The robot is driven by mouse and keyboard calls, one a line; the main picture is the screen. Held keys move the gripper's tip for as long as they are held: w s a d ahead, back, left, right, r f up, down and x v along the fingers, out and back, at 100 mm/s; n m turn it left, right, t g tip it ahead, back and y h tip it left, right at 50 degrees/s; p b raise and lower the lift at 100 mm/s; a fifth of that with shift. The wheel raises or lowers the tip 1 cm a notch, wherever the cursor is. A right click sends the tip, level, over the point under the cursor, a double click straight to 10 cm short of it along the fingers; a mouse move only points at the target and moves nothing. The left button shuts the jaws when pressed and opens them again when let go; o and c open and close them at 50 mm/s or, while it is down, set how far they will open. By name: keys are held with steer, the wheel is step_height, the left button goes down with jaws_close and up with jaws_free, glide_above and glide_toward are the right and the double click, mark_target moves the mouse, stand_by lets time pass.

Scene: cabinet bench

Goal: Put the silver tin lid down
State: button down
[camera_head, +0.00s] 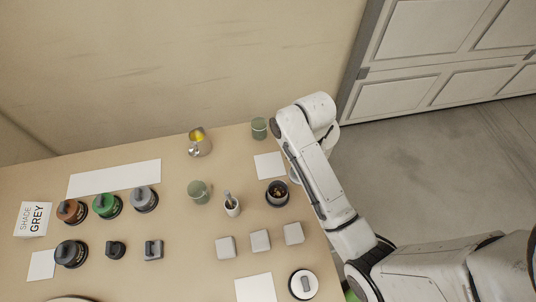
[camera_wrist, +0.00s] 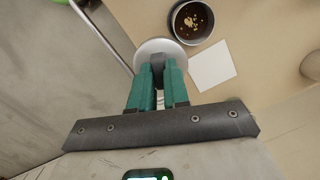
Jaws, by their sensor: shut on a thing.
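My gripper (camera_wrist: 158,68) is shut on the dark knob of the silver tin lid (camera_wrist: 147,46), a pale round disc in the wrist view. The lid appears near the bench's right edge. In the head view my arm covers the gripper and most of the lid; only a pale sliver seems to show beside the arm. An open dark tin (camera_head: 277,201) with brown and pale bits inside stands just left of the arm; it also shows in the wrist view (camera_wrist: 176,30). The lid is beside the tin, not over it. Its height above the bench is unclear.
A bare white sheet (camera_head: 268,166) lies behind the tin, and another (camera_head: 256,289) lies at the front. Green cups (camera_head: 259,128), a mortar-like cup (camera_head: 232,207), grey blocks (camera_head: 261,241) and a round white item (camera_head: 303,286) stand nearby. Several knobbed items (camera_head: 106,206) are at left.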

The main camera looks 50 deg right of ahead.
steer(key=w+f, duration=0.3)
steer(key=w, duration=0.1)
steer(key=w+f+b, duration=0.1)
steer(key=w+f, duration=0.1)
steer(key=w, duration=0.2)
steer(key=w+f+b, duration=0.1)
steer(key=w+f, duration=0.2)
steer(key=w, duration=0.1)
steer(key=shift+w+d+f, duration=0.15)
steer(key=shift+d+f, duration=0.2)
steer(key=shift+d, duration=0.05)
steer(key=shift+w+f, duration=0.45)
steer(key=shift+f, duration=1.55)
steer(key=shift+f, duration=0.1)
steer(key=c, duration=1.1)
jaws_free()
step_height(320, 180, up, 12)
steer(key=d, duration=0.1)
steer(key=shift+w+d+b, duration=0.15)
steer(key=shift+w+b, duration=0.15)
steer(key=shift+w, duration=0.05)
